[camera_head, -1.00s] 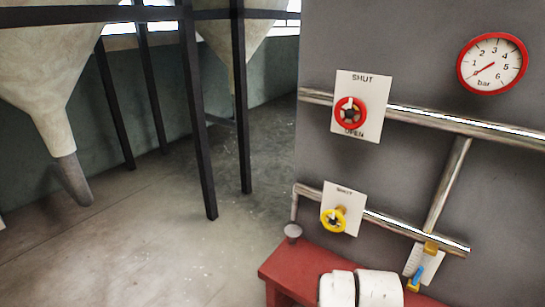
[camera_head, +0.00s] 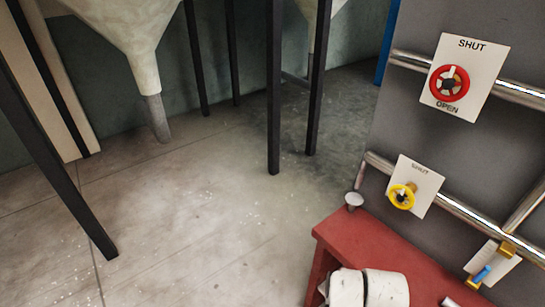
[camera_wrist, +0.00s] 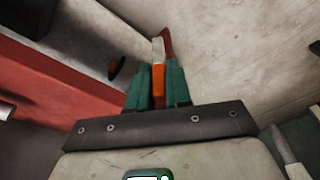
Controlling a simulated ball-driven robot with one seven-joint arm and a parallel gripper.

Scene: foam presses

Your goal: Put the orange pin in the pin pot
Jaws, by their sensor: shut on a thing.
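In the wrist view my gripper (camera_wrist: 157,72) has two teal fingers, closed on the orange pin (camera_wrist: 158,84). The pin stands up between the fingers, and its lower part is hidden by them. A pale strip and a dark red strip show just beyond it; I cannot tell whether they belong to the pin. My gripper is not visible in the head view. I cannot make out a pin pot in either current view.
A red bench (camera_head: 395,245) stands before a grey panel with a red valve wheel (camera_head: 449,83), a yellow valve wheel (camera_head: 401,196) and pipes. A small grey cup-like thing (camera_head: 354,200) is at the bench corner. Open floor (camera_head: 190,220) lies left, with dark posts.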

